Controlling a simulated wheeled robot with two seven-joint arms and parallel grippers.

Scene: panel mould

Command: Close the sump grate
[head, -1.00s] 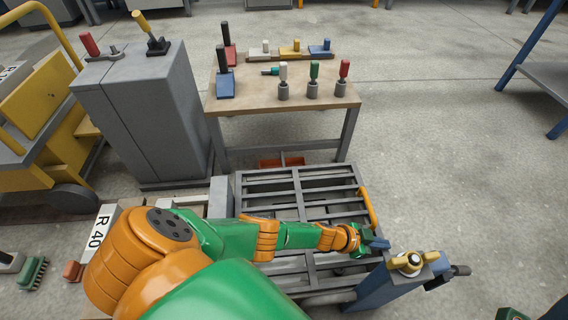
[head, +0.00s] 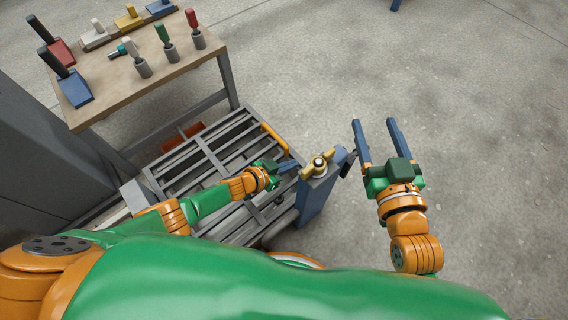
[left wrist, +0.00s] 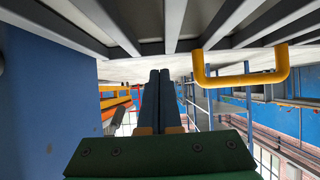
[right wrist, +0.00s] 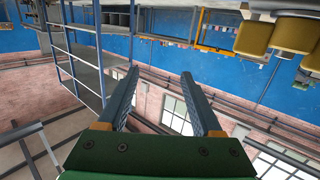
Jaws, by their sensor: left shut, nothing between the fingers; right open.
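The sump grate (head: 200,165) is a grey slatted panel low in the middle of the head view, with an orange-yellow handle (head: 277,138) at its far right edge. Slats and the handle (left wrist: 240,79) also show in the left wrist view. My left gripper (head: 292,164) is shut and empty, beside the grate's right side and apart from the handle. Its closed fingers also show in the left wrist view (left wrist: 160,75). My left arm hides part of the grate. My right gripper (head: 373,122) is open and empty, right of the grate over bare floor.
The floor at right is clear.

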